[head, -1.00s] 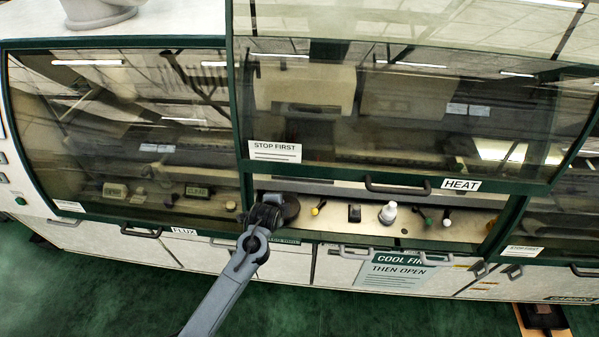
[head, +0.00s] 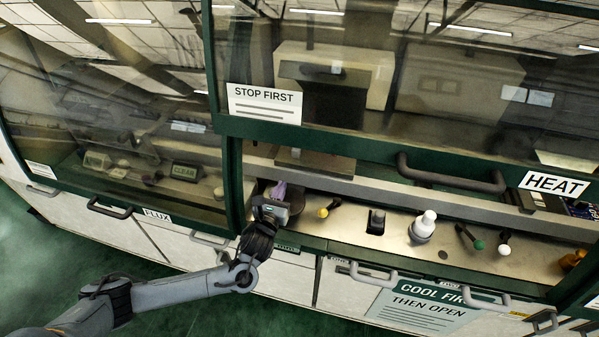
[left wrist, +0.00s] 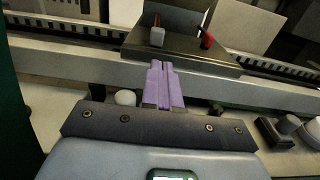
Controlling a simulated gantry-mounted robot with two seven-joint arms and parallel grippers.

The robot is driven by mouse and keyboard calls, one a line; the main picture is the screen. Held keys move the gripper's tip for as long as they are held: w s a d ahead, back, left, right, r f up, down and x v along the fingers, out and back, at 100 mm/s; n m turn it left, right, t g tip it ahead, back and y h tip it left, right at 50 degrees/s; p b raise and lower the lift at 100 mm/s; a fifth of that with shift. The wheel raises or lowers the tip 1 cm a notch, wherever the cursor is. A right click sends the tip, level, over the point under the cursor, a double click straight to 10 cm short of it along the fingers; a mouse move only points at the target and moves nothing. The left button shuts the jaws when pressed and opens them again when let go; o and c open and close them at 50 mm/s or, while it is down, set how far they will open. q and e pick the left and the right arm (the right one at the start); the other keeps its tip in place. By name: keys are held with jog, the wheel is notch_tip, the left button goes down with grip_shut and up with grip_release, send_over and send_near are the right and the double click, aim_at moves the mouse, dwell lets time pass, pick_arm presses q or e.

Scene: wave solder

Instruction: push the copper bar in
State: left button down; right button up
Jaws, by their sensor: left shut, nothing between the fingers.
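My left gripper (head: 279,190) is shut and empty, with its purple fingers over the left end of the metal ledge below the raised hood. The closed fingers (left wrist: 165,87) also show in the left wrist view, pointing at a dark metal plate (left wrist: 185,57) on the rail. On that plate stand a grey-tipped piece (left wrist: 157,37) with a thin reddish stem and a red-tipped piece (left wrist: 207,41). I cannot make out a copper bar for certain. The fingertips appear just short of the plate's front edge; contact cannot be told. My right gripper is not in view.
The glass hood's handle (head: 452,177) is above. Drawer handles (head: 373,273) stick out below.

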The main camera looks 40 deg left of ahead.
aim_at(295, 155)
pick_arm(q)
jog(key=shift+s+a+f, duration=0.1)
jog(key=shift+a+f, duration=0.05)
jog(key=shift+f, duration=0.4)
jog(key=b+x, duration=0.2)
jog(key=x, duration=1.2)
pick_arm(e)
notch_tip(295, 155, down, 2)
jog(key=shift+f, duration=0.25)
